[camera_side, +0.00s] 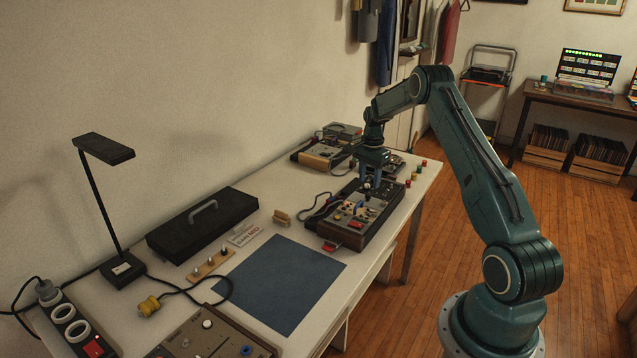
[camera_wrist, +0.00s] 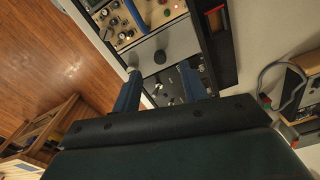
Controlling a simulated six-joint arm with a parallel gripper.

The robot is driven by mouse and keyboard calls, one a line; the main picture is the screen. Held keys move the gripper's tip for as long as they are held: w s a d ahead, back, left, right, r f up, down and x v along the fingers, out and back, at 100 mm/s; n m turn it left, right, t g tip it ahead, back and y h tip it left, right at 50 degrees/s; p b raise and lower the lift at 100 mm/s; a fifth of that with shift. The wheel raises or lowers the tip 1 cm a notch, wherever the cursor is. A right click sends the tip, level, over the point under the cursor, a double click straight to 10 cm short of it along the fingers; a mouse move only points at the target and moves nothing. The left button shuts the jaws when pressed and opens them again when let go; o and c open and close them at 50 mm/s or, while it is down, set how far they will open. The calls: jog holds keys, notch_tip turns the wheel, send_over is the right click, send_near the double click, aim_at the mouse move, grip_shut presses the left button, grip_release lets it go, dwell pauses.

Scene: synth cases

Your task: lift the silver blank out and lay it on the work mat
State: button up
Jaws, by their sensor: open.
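The silver blank (camera_wrist: 176,42) looks like a plain pale grey panel in the synth case, beside a module with knobs, in the wrist view. A round dark spot shows at its lower edge. My gripper (camera_wrist: 158,70) is open, its two blue fingers apart over this end of the case. In the side view my gripper (camera_side: 374,178) points down over the far end of the synth case (camera_side: 345,236), and the blank is mostly hidden there. I cannot tell whether the fingers touch it. The blue work mat (camera_side: 282,282) lies flat and bare at the table's middle.
A second case (camera_side: 318,157) stands behind, close to my gripper. A cable (camera_side: 318,208) curls beside the near case. A black lidded box (camera_side: 203,225), a lamp (camera_side: 107,150) and a wooden strip with knobs (camera_side: 208,264) lie left of the mat. Small coloured jars (camera_side: 416,169) stand at the right edge.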

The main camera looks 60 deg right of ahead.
aim_at(369, 194)
jog(key=shift+f, duration=0.4)
jog(key=shift+d+f, duration=0.15)
jog(key=shift+f, duration=2.45)
grip_shut()
